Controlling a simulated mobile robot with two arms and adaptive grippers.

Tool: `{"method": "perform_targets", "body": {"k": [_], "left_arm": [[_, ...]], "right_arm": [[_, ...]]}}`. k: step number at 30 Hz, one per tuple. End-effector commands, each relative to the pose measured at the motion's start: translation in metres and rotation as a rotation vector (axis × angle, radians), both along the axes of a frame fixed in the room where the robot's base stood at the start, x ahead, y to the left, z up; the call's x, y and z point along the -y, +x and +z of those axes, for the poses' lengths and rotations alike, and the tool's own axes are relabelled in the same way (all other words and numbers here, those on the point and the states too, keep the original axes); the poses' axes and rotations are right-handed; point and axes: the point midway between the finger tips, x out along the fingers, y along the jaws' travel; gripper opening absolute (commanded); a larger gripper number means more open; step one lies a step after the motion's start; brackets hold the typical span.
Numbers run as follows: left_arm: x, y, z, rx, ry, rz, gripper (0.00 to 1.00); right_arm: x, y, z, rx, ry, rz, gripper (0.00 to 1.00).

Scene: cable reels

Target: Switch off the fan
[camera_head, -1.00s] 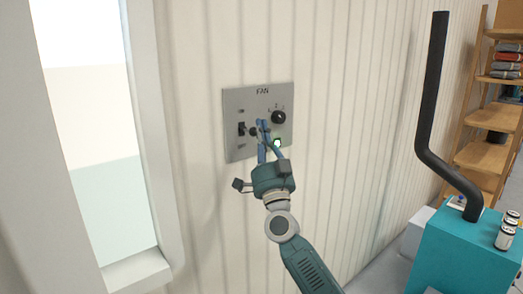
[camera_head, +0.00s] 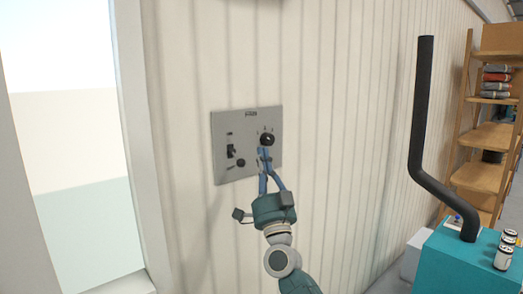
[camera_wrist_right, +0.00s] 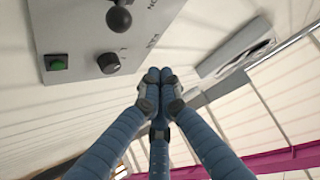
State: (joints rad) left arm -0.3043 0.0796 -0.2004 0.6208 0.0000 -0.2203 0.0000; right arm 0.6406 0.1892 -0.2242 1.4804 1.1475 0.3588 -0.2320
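A grey panel labelled FAN (camera_head: 218,172) is fixed to the white ribbed wall. It has a dark toggle switch (camera_head: 231,150) at left, a small dark knob (camera_head: 240,163) beside it and a larger black knob (camera_head: 267,139) at upper right. My right gripper (camera_head: 265,151) has its blue fingertips together just below the larger knob in the picture; contact is unclear. In the right wrist view, the fingertips (camera_wrist_right: 160,76) are shut and empty. That view shows a black ball-ended control (camera_wrist_right: 118,19), a dark knob (camera_wrist_right: 108,62) and a green square (camera_wrist_right: 57,63). The toggle's position is unclear. My left gripper is out of view.
A window frame (camera_head: 150,200) stands left of the panel. At right are a teal box (camera_head: 465,262) with a bent black pipe (camera_head: 424,120) and a wooden shelf (camera_head: 485,172). The wall around the panel is bare.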

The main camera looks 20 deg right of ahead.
Motion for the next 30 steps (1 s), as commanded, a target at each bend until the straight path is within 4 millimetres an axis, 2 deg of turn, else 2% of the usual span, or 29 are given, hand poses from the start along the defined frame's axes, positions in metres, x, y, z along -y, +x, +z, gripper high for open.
{"method": "perform_targets", "body": {"k": [1, 3, 9, 27, 30], "left_arm": [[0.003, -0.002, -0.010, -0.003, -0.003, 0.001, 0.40], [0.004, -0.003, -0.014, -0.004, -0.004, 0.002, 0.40], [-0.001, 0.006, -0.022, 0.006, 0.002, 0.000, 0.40], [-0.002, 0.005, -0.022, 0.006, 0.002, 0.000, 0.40], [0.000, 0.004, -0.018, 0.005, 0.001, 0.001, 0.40]], "right_arm": [[-0.004, -0.005, -0.015, 0.001, 0.001, 0.002, 0.00], [-0.007, -0.010, -0.027, 0.002, 0.002, 0.004, 0.00], [-0.013, -0.022, -0.050, 0.003, 0.001, 0.001, 0.00], [-0.016, -0.025, -0.056, 0.002, 0.001, 0.002, 0.00], [-0.017, -0.020, -0.069, -0.029, -0.016, -0.002, 0.00]]}}
